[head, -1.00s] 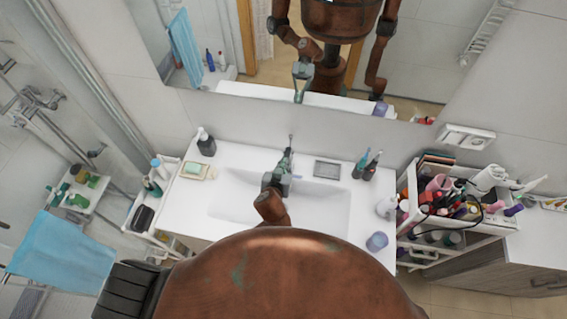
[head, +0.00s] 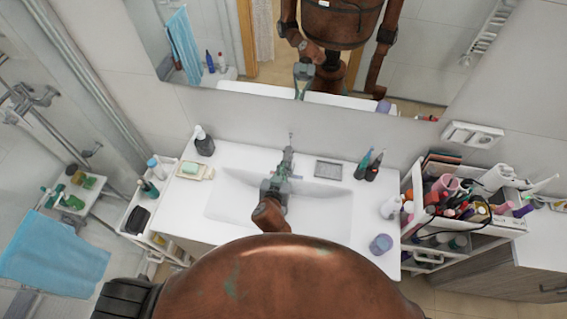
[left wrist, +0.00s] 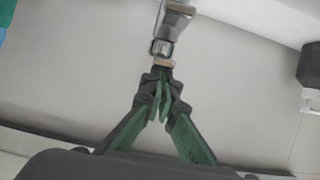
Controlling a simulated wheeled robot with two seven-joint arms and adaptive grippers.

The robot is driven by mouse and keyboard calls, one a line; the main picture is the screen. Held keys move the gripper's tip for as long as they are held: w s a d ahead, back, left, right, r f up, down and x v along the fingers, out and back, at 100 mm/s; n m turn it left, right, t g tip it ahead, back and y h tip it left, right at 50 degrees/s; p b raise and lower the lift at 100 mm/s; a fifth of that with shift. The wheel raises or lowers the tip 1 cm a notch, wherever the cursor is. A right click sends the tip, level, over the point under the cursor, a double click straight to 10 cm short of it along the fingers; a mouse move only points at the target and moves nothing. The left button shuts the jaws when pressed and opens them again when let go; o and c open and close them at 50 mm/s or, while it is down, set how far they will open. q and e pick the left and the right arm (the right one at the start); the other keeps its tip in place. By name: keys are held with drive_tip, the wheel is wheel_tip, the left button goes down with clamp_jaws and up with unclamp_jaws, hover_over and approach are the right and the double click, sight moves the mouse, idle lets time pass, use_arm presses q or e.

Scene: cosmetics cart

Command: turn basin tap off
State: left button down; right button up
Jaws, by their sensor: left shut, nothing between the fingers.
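The basin tap (left wrist: 170,38) shows in the left wrist view as a grey metal body with a spout end at the top centre. My left gripper (head: 287,160) reaches over the white basin (head: 325,205) towards the tap. In the left wrist view its green and black fingers (left wrist: 161,84) are shut and empty, with the tips right at the tap's near end. I cannot tell whether they touch. My right gripper is not in view.
A dark soap bottle (head: 204,145) and a soap dish (head: 194,170) stand left of the basin. A grey tray (head: 328,169), toothbrush holders (head: 368,168) and a purple cup (head: 381,244) are on the right. A mirror (head: 400,75) rises behind. A loaded cart (head: 465,228) stands right.

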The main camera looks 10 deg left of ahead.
use_arm(q)
drive_tip(key=r+p, duration=0.4)
drive_tip(key=shift+w+r, duration=0.2)
drive_tip(key=shift+r, duration=0.1)
drive_tip(key=f+b+v, duration=0.1)
drive_tip(key=b+v, duration=0.2)
drive_tip(key=v, duration=0.6)
drive_tip(key=shift+s, duration=0.65)
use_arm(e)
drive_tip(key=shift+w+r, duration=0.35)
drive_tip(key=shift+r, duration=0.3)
